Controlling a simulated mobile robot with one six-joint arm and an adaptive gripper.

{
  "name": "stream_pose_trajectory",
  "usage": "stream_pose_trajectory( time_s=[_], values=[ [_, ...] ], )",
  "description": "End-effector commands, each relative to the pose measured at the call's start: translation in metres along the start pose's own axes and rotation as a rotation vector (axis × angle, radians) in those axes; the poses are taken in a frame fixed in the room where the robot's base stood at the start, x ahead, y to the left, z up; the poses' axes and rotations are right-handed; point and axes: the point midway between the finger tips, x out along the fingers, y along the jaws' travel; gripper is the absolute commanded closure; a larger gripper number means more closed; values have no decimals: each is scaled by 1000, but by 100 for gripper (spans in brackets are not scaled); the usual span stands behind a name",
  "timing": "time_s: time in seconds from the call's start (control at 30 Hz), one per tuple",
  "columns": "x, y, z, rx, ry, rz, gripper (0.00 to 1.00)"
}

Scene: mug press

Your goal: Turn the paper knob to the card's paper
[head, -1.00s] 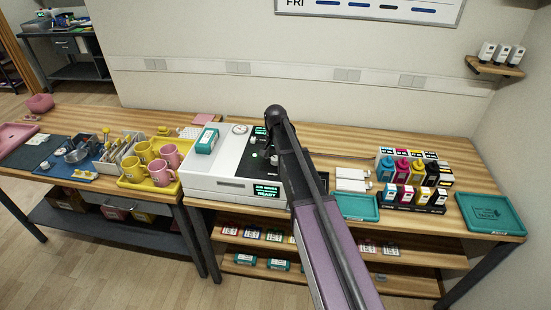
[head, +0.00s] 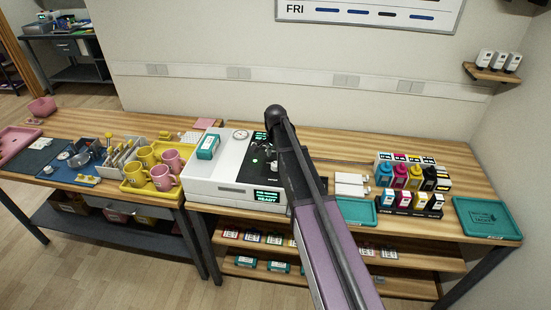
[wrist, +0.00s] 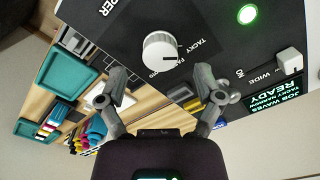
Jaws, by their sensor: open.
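The white round knob (wrist: 160,52) sits on the press's black panel in the wrist view, with a dark pointer line on its face. The words TACKY and a partly hidden word starting FA are printed beside it. My gripper (wrist: 160,80) is open and empty, its two fingers apart on either side below the knob, not visibly touching it. The press's screen (wrist: 268,100) reads JOB WAVES, TACKY NARROW, READY. The press (head: 222,172) is white in the head view, where my arm hides part of its panel. I cannot make out the card there.
A second white control (wrist: 289,60) near the word WIDE and a lit green lamp (wrist: 247,14) are on the panel. A yellow tray (head: 138,187) with mugs stands left of the press. Ink bottles (head: 400,174) and teal trays (head: 487,217) stand to the right.

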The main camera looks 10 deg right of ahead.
Motion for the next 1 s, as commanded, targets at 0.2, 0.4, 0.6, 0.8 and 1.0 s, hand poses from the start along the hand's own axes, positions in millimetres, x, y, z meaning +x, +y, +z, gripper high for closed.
stream_pose_trajectory(
  time_s=[0.2, 0.4, 0.6, 0.8, 1.0],
  values=[
    [-23, 0, 0, -1, 0, 0, 15],
    [-40, 0, 0, -1, 0, 0, 15],
    [-56, 0, 0, -1, 0, 0, 15],
    [-73, 0, 0, -1, 0, 0, 15],
    [-90, 0, 0, -1, 0, 0, 15]
  ],
)
